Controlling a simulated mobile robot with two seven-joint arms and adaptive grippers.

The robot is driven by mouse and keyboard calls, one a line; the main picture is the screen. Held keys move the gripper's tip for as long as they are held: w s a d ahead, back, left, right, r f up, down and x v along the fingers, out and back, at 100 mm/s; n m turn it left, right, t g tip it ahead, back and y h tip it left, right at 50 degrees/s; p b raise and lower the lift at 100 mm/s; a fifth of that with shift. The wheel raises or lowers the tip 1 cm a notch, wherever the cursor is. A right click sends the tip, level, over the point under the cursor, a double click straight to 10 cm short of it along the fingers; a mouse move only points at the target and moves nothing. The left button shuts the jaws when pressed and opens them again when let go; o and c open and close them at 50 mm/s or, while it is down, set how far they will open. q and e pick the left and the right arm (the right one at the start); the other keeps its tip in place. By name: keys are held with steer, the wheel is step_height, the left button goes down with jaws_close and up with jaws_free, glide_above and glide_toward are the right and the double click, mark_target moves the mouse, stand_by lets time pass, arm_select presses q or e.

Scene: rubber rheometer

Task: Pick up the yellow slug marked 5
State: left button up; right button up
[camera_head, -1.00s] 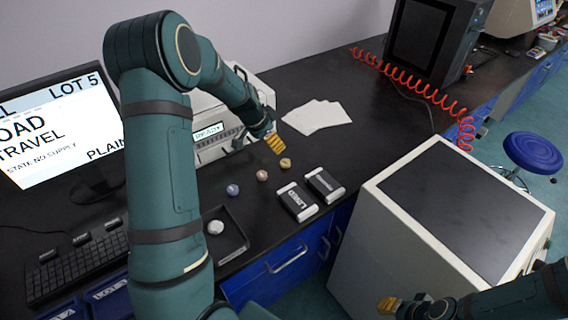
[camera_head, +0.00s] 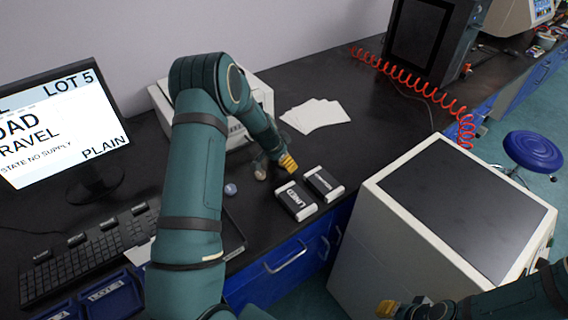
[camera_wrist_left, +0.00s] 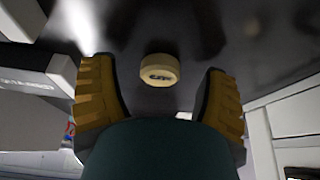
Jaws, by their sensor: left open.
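The yellow slug (camera_wrist_left: 160,70) is a short pale-yellow disc with a dark mark that I cannot read clearly. In the left wrist view it sits on the black bench top between and beyond my open left fingers, touching neither. My left gripper (camera_wrist_left: 160,98) is empty; in the head view it (camera_head: 288,163) is low over the bench behind the two small boxes and hides the yellow slug. My right gripper (camera_head: 388,308) is at the bottom edge of the head view, in front of the white cabinet, far from the slug; its opening is unclear.
A pinkish slug (camera_head: 261,173) and a lavender slug (camera_head: 231,189) lie left of my left gripper. Two dark boxes with white ends, one marked LINED (camera_head: 296,201) and another (camera_head: 324,184), stand near the front edge. White sheets (camera_head: 316,115) lie behind.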

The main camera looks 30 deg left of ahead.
arm_select(q)
steer(key=shift+w+f, duration=0.1)
steer(key=shift+f, duration=0.05)
steer(key=c, duration=1)
